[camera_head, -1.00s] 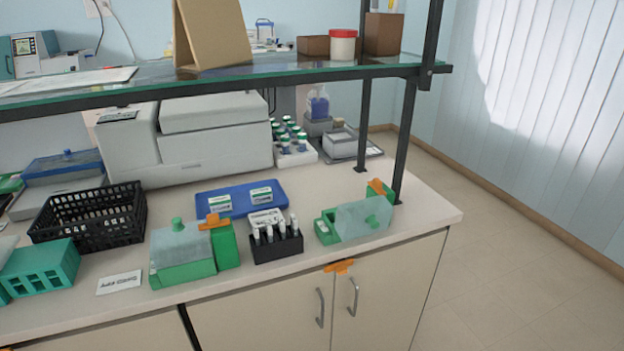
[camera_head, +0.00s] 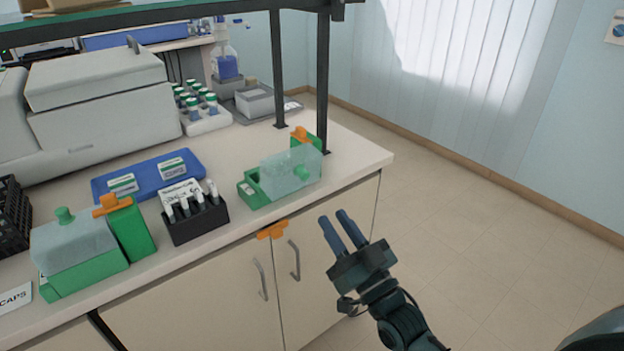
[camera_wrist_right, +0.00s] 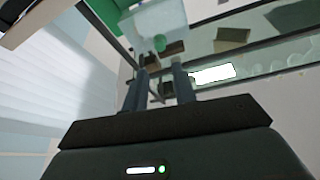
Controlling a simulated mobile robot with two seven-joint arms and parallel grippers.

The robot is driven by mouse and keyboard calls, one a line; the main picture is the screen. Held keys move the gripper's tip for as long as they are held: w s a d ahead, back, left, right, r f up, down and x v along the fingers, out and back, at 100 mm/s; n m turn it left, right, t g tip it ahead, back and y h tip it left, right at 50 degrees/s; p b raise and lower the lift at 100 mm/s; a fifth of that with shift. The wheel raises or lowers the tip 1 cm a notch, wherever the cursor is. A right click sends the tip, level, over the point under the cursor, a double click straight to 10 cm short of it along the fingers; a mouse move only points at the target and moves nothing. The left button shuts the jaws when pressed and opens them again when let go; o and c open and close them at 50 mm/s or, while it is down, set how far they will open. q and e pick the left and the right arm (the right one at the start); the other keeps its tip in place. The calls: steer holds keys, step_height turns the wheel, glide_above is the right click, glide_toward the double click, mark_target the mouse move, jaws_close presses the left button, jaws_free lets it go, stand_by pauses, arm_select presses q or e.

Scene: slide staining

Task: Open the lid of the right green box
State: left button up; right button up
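The right green box (camera_head: 255,194) stands near the right end of the counter. Its frosted translucent lid (camera_head: 283,168) has a green knob (camera_head: 302,173) that faces the front; the lid looks tilted, and I cannot tell how it rests on the box. The lid (camera_wrist_right: 150,20) and knob (camera_wrist_right: 160,43) also show at the top of the right wrist view. My right gripper (camera_head: 335,217) is in front of the counter, to the right of and below the box, apart from it. Its fingers (camera_wrist_right: 161,78) are spread and empty. My left gripper is out of view.
A second green box (camera_head: 85,275) with a frosted lid stands at the left. A black rack (camera_head: 195,224) with white-topped items and a blue tray (camera_head: 148,178) lie between. A dark shelf post (camera_head: 322,85) rises behind the right box. Open floor lies right of the counter.

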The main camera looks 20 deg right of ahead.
mark_target(306, 177)
steer(key=p+x, duration=0.1)
steer(key=x, duration=0.9)
steer(key=shift+w+r, duration=0.1)
steer(key=shift+w, duration=0.1)
steer(key=shift+c, duration=0.6)
jaws_close()
